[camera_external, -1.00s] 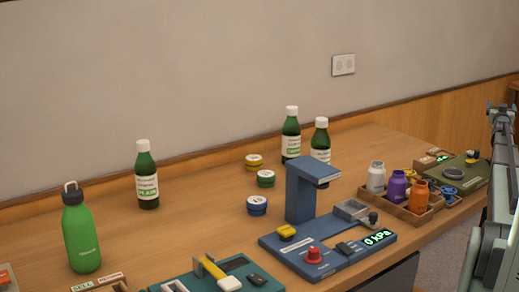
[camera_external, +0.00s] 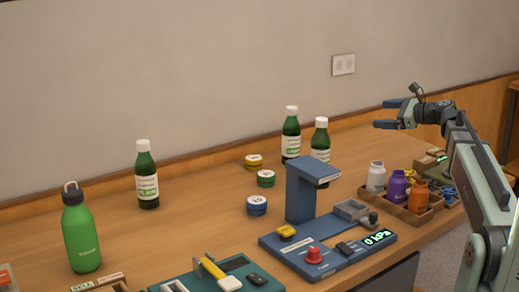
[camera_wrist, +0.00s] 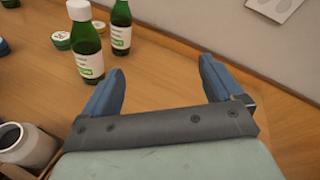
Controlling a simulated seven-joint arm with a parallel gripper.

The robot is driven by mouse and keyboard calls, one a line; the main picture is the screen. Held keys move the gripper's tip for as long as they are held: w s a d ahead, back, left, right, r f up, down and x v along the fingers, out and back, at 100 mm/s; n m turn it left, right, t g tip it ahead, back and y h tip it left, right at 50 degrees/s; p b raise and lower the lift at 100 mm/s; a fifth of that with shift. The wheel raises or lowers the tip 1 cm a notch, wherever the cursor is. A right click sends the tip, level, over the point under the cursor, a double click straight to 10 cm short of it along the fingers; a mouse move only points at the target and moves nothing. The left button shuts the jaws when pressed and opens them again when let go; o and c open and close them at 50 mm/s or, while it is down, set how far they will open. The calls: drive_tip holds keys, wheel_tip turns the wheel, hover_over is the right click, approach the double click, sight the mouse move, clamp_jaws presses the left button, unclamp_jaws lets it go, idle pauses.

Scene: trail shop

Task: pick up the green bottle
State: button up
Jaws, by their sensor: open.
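A bright green bottle (camera_external: 81,236) with a black cap and loop stands upright at the left of the table. Three dark green bottles with white caps and white labels also stand upright: one left of centre (camera_external: 147,185), and two at the back, one (camera_external: 291,137) behind the other (camera_external: 320,140), whose lower part is hidden by the blue press. Two dark green bottles show in the wrist view, the nearer (camera_wrist: 88,55) and the farther (camera_wrist: 121,30). My gripper (camera_external: 384,114) is open and empty, above the table's far right end, right of those back bottles.
A blue press (camera_external: 302,195) with a gauge base stands in front of the back bottles. Coloured tins (camera_external: 256,206) lie left of it. A wooden tray (camera_external: 437,206) of small jars sits at right. The wall (camera_external: 200,70) runs behind the table.

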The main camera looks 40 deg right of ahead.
sight(329, 149)
drive_tip(key=a+f+m+g+y, duration=0.2)
drive_tip(key=a+f+g+y, duration=0.3)
drive_tip(key=a, duration=0.7)
drive_tip(key=shift+w+a+f+t+h, duration=0.3)
drive_tip(key=shift+w+a+f, duration=0.8)
drive_tip(key=shift+w, duration=0.55)
drive_tip(key=shift+w+a+f+t+h, duration=0.15)
drive_tip(key=shift+w+a+f+h, duration=0.3)
drive_tip(key=shift+w+a+f, duration=0.9)
drive_tip(key=shift+w+a+f+t+h, duration=0.3)
drive_tip(key=shift+w+a+f, duration=0.5)
drive_tip(key=shift+w, duration=1.15)
clamp_jaws()
